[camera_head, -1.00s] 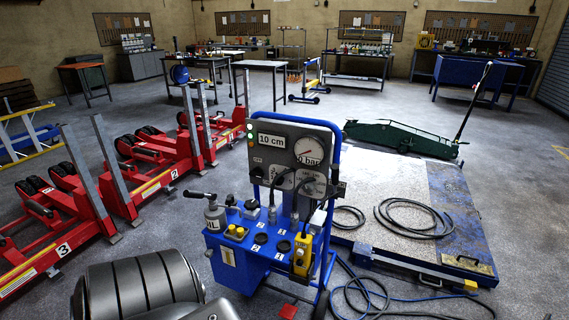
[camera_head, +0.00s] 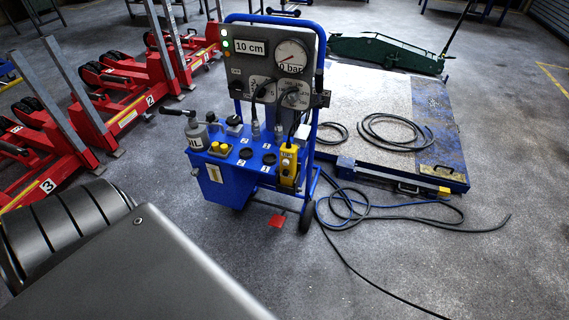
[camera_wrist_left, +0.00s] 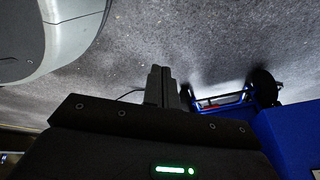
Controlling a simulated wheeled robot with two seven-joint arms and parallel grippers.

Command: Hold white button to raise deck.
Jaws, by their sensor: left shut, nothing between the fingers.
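The blue hydraulic cart (camera_head: 225,184) stands at the centre of the head view. Its grey panel (camera_head: 267,70) has a display reading "10 cm", a gauge marked "bar", and small lights. A yellow hand control (camera_head: 288,166) sits upright at the cart's right front corner; I cannot make out a white button on it. The low deck (camera_head: 375,103), with a speckled metal top, lies behind and right of the cart. My left gripper (camera_wrist_left: 160,73) is shut and empty above the floor in the left wrist view, apart from the cart's blue body (camera_wrist_left: 288,135). My right gripper is not seen.
Black hoses (camera_head: 390,132) lie on the deck, and more hoses (camera_head: 365,212) cross the floor at its front. Red wheel lifts (camera_head: 125,105) stand left. A green trolley jack (camera_head: 385,52) is behind the deck.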

